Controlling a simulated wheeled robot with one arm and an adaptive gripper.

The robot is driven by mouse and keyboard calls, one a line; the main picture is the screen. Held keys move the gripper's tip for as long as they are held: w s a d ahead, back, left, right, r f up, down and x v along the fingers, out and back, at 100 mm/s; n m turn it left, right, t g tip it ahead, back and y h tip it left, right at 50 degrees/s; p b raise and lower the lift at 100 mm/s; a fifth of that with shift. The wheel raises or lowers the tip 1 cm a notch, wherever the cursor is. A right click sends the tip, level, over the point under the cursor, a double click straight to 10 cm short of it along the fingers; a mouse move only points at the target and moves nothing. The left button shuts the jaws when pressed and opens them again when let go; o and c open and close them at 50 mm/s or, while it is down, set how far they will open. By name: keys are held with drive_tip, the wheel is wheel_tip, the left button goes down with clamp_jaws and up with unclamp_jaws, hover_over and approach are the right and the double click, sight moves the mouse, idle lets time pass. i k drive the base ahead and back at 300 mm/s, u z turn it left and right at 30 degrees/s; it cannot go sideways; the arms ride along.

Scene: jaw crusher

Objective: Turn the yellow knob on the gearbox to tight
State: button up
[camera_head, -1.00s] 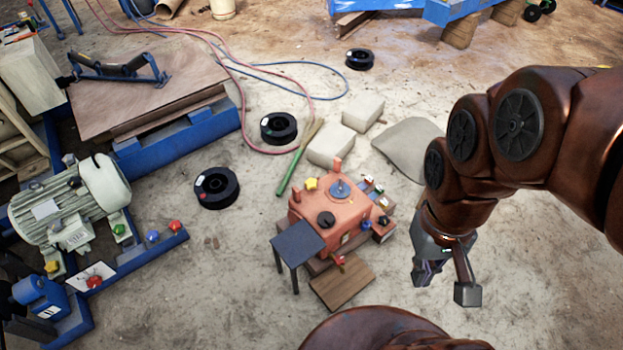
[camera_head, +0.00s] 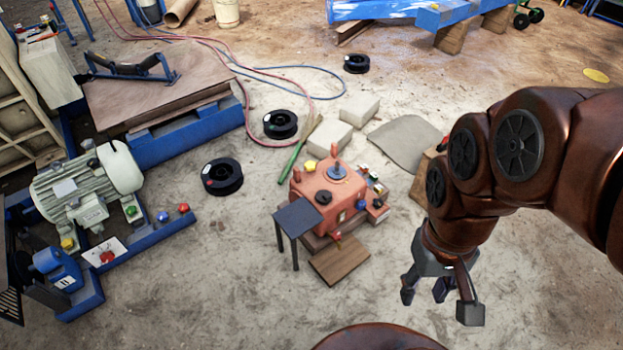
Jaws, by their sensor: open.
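The orange-red gearbox (camera_head: 335,191) sits on wooden boards on the floor near the middle of the picture. A yellow knob (camera_head: 311,165) sits on its upper left edge. Another small yellow piece (camera_head: 363,170) shows at its right side among several small coloured parts. I cannot read any marking for tight. My gripper (camera_head: 440,295) is open and empty, pointing down to the right of the gearbox and clear of it.
A small dark table (camera_head: 298,216) stands against the gearbox's front left, with a wooden board (camera_head: 339,260) on the floor beside it. Pale blocks (camera_head: 330,137), black reels (camera_head: 222,176) and a green-handled tool (camera_head: 291,160) lie behind. A grey motor (camera_head: 88,188) stands left.

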sight(310, 166)
drive_tip(key=z, duration=0.1)
drive_tip(key=k, duration=0.45)
drive_tip(key=u, duration=1)
drive_tip(key=i, duration=1.85)
drive_tip(key=z, duration=0.85)
